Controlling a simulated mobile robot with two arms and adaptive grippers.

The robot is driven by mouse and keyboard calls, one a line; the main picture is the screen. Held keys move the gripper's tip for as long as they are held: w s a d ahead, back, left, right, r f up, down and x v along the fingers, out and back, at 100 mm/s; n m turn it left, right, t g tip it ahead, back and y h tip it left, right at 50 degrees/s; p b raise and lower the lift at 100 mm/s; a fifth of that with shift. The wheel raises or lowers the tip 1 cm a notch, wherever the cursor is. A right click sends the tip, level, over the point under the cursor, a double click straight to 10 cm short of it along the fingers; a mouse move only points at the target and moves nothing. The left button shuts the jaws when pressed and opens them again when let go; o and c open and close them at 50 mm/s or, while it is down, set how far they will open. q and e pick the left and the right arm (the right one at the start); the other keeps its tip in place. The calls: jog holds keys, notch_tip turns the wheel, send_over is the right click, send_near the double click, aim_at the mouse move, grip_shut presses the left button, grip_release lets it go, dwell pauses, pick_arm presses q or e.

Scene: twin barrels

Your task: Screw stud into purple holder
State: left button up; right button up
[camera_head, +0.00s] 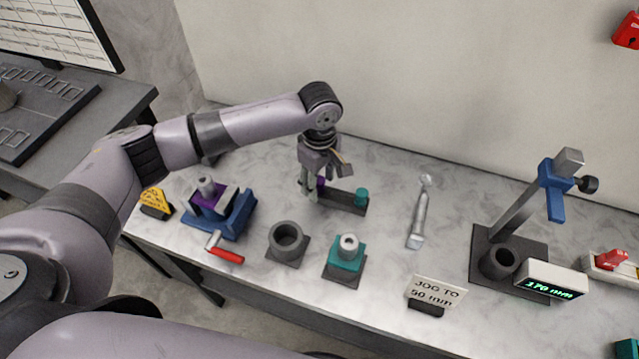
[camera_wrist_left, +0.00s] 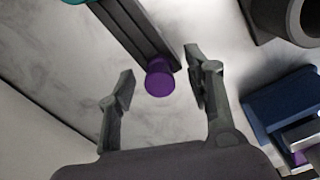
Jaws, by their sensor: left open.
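The purple stud (camera_wrist_left: 160,78) stands at one end of a dark rack (camera_head: 340,201). A teal stud (camera_head: 361,197) stands at the other end. My left gripper (camera_head: 322,183) is over the purple end of the rack. In the left wrist view its open fingers (camera_wrist_left: 158,84) are on either side of the purple stud; I see no contact. In the head view the gripper partly hides this stud (camera_head: 320,184). The purple holder (camera_head: 212,200), with a grey cylinder on top, sits in a blue vise (camera_head: 232,217) to the left. My right gripper is out of view.
A red-handled crank (camera_head: 228,254) is at the vise. A grey ring holder (camera_head: 287,242), a teal holder (camera_head: 346,257) and a sign (camera_head: 436,292) stand along the front. A wrench (camera_head: 420,212) lies right of the rack. A stand with a display (camera_head: 550,281) is farther right.

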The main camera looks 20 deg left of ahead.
aim_at(320, 180)
pick_arm(q)
jog(key=c, duration=0.9)
grip_shut()
jog(key=shift+r, duration=0.1)
notch_tip(320, 180, up, 20)
jog(key=b, duration=0.1)
dwell(0.3)
